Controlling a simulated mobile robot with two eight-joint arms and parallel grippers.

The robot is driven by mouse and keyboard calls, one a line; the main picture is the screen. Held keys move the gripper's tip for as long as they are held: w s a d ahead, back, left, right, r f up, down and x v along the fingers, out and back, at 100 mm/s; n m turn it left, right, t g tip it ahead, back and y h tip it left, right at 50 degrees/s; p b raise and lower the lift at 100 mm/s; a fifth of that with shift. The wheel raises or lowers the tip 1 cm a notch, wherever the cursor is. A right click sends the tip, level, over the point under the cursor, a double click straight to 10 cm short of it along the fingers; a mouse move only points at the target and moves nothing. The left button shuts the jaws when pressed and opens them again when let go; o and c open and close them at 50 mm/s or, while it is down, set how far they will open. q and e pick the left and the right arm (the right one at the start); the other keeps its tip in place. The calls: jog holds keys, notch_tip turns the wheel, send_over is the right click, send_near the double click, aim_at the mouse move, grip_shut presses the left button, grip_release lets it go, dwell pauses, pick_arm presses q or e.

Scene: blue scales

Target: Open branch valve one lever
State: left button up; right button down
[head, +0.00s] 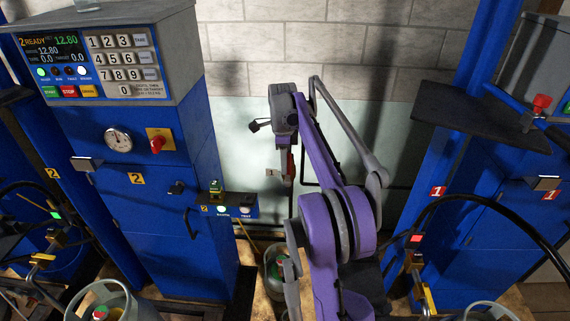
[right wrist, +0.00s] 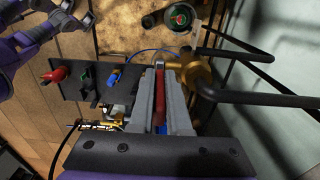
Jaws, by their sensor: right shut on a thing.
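The red lever (right wrist: 159,88) stands between the two grey fingers of my right gripper (right wrist: 161,110) in the right wrist view. The fingers are shut on it. A brass-coloured fitting (right wrist: 197,76) and black pipes are just right of the lever there. In the head view my right gripper (head: 287,178) points down in front of the pale wall panel, beside a small plate marked 1 (head: 271,172). A little red of the lever (head: 291,163) shows at the fingers. The lever's lower end is hidden.
A blue scale cabinet (head: 150,215) with keypad and gauge (head: 118,141) stands left; another (head: 515,225) marked 1 stands right. A gas cylinder (head: 276,270) is on the floor below my right gripper. Black pipes (right wrist: 265,99) run close to it. A dark plate with a red knob (right wrist: 56,75) is nearby.

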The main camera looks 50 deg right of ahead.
jog(key=c, duration=0.9)
grip_release()
jog(key=shift+a, duration=0.1)
pick_arm(q)
jog(key=shift+w+r+p, duration=0.35)
jog(key=shift+r+p, duration=0.05)
jog(key=shift+r, duration=0.2)
jog(key=shift+w+r+p, duration=0.3)
jog(key=shift+r+p, duration=0.1)
jog(key=shift+r, duration=0.15)
pick_arm(e)
notch_tip(320, 180, up, 11)
jog(key=shift+w+f, duration=0.1)
